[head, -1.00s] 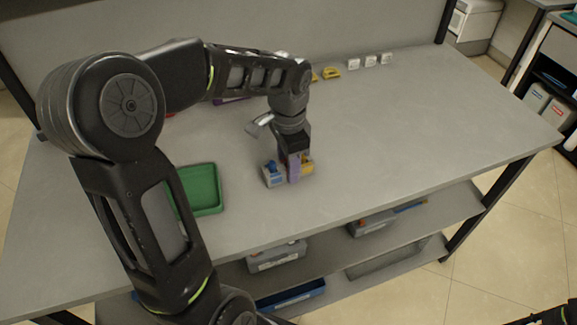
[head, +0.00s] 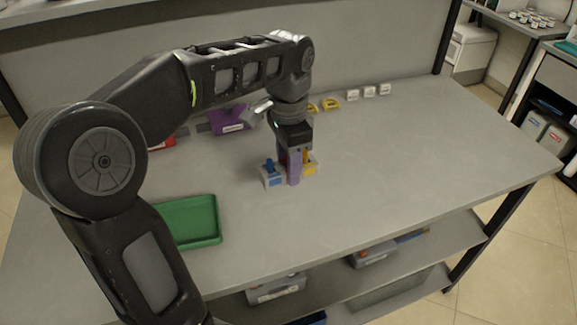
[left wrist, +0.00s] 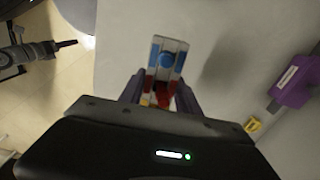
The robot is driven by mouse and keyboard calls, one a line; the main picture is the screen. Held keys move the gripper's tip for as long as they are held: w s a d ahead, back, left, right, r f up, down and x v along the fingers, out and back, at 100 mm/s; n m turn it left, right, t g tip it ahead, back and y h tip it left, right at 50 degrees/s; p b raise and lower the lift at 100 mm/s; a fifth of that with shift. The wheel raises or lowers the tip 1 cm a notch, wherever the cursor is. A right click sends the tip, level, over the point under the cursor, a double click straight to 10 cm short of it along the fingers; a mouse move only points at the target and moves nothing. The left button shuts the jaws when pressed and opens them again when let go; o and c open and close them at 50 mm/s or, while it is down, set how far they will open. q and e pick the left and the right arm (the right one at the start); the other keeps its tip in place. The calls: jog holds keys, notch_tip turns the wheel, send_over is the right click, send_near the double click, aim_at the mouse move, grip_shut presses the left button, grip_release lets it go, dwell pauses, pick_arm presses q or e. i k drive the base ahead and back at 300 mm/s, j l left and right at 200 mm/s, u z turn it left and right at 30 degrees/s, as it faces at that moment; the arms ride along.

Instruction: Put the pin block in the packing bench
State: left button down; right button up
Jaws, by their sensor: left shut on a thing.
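The pin block (head: 272,180) is a small grey block with a blue pin and blue patch at one end, red in the middle and yellow at the other. It also shows in the left wrist view (left wrist: 155,73). My left gripper (head: 293,172) points down, its purple fingers shut on the block's middle and hiding part of it. The block is over the grey bench top (head: 400,165); I cannot tell whether it touches. My right gripper (left wrist: 66,44) seems to show small at the left of the left wrist view, its jaws unclear.
A green tray (head: 190,240) lies left of the block. A purple bin (head: 230,121), yellow pieces (head: 330,104) and white pieces (head: 369,92) line the back. Shelves below hold grey bins (head: 275,289). The bench's right half is clear.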

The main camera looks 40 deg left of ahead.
aim_at(177, 228)
jog(key=k+j, duration=0.65)
jog(key=j, duration=0.2)
